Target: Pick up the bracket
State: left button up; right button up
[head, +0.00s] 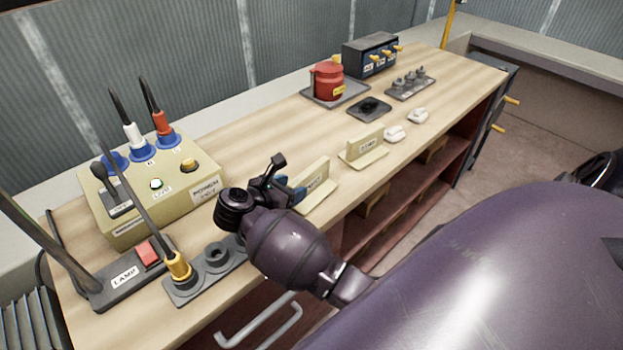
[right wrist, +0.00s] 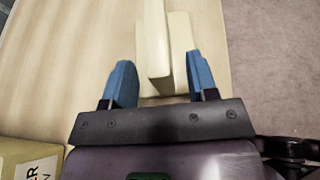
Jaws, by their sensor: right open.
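A cream L-shaped bracket (head: 316,184) with a label on its upright plate stands on the wooden bench top, just right of my right gripper (head: 287,188). In the right wrist view this bracket (right wrist: 157,45) shows between and beyond the two blue fingertips of my right gripper (right wrist: 161,82). The fingers are apart, with a gap on each side of the upright plate; I cannot tell how far above the bench they are. A second similar cream bracket (head: 363,147) with a label stands farther along the bench. My left gripper is not in view.
A cream switch box (head: 140,205) with blue-collared tools, a lamp base (head: 122,277) and a grey holder (head: 202,278) crowd the near left. A red canister (head: 328,80), a dark box (head: 370,54) and two small white pieces (head: 405,125) stand farther back. Bench front edge lies close right.

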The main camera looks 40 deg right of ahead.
jog(key=shift+d+f, duration=0.2)
jog(key=shift+d, duration=0.2)
grip_shut()
jog(key=shift+r, duration=0.15)
